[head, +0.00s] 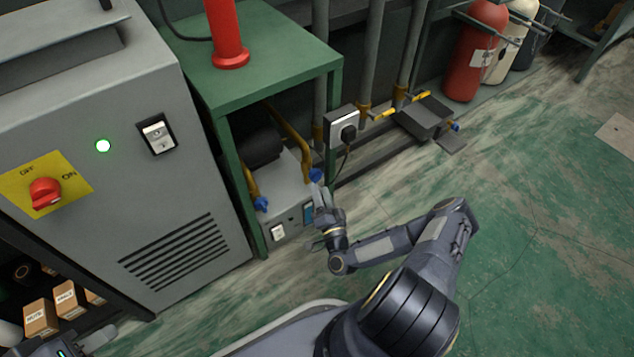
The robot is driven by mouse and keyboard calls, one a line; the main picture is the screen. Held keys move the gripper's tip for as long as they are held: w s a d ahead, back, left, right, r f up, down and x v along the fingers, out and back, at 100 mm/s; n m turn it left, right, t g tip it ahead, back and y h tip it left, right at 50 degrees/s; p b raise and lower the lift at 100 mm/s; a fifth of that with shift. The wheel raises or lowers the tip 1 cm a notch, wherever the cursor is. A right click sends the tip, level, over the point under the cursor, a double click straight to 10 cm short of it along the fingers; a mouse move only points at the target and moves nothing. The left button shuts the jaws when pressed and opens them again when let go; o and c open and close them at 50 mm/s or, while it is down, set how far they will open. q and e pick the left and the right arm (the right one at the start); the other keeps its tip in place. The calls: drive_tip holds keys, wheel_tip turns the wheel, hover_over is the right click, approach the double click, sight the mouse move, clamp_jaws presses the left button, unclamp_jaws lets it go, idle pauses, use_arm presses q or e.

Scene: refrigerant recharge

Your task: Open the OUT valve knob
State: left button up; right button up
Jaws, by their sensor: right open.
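A grey recovery unit (283,190) stands on the floor under the green table. It has two blue valve knobs on yellow pipes, a left knob (261,204) and a right knob (316,175). I cannot read any OUT label, so I cannot tell which knob is OUT. My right gripper (318,192) is open, just below the right knob at the unit's right front corner. Whether it touches the knob is unclear. My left gripper (107,333) is only partly in view at the bottom left, away from the knobs; its jaw state is unclear.
A grey cabinet (190,185) with a red OFF/ON switch (45,192) stands left of the unit. The green table (275,55) with a red cylinder (226,35) is above it. Open floor (540,230) lies right.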

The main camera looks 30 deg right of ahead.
sight(317, 181)
drive_tip(key=shift+b+x, duration=0.4)
drive_tip(key=shift+x, duration=1.65)
drive_tip(key=c, duration=0.7)
drive_tip(key=shift+m, duration=0.3)
drive_tip(key=m, duration=0.2)
drive_tip(key=m+g+h, duration=0.1)
drive_tip(key=m, duration=0.1)
drive_tip(key=shift+a+r, duration=0.1)
drive_tip(key=shift+r, duration=0.1)
drive_tip(key=shift+r+m+g+p, duration=0.1)
drive_tip(key=shift+m+g+p, duration=0.1)
drive_tip(key=shift+m+g, duration=0.55)
drive_tip(key=shift+r+m+g+p, duration=0.15)
drive_tip(key=shift+m+g, duration=0.1)
drive_tip(key=shift+m, duration=0.9)
drive_tip(key=shift+f, duration=0.15)
